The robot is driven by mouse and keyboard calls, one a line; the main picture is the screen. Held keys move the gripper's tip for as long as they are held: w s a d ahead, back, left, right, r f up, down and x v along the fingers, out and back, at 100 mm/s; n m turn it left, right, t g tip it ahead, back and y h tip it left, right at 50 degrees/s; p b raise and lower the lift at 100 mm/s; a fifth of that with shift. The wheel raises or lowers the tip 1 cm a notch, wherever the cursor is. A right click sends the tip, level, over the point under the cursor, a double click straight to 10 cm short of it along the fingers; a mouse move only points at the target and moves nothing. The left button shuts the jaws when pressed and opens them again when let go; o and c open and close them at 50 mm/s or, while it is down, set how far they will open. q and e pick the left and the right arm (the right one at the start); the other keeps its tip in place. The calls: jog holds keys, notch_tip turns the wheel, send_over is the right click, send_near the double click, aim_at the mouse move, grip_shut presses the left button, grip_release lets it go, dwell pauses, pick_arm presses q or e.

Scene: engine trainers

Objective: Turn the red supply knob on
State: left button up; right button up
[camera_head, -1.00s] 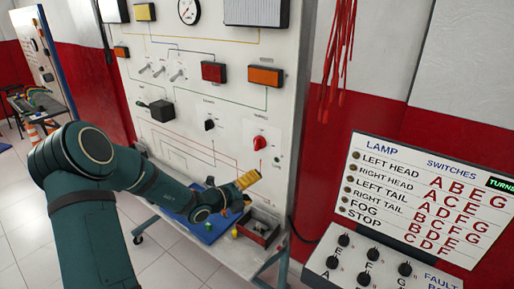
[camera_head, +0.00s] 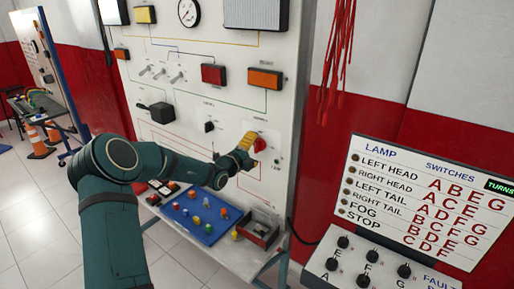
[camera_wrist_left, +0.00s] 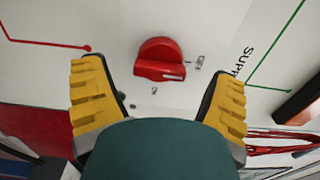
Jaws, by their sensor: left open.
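The red supply knob (camera_head: 261,145) is on the white trainer panel, low on its right side. In the left wrist view the knob (camera_wrist_left: 160,58) shows whole, with a white mark at the right end of its grip bar. My left gripper (camera_head: 249,142) is at the knob in the head view and covers its left part. In the left wrist view my left gripper (camera_wrist_left: 160,98) is open, with one yellow finger on each side and the knob ahead between them. I see no finger touching it. My right gripper is not in view.
A black knob (camera_head: 209,127) is left of the red one. Below stand a blue tray (camera_head: 204,231) with several small coloured parts and a grey bin (camera_head: 262,228). A lamp and switch board (camera_head: 420,200) stands at the right. Red cables (camera_head: 338,50) hang beside the panel.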

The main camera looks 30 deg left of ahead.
pick_arm(q)
jog(key=shift+w, duration=1.05)
jog(key=c, duration=1.2)
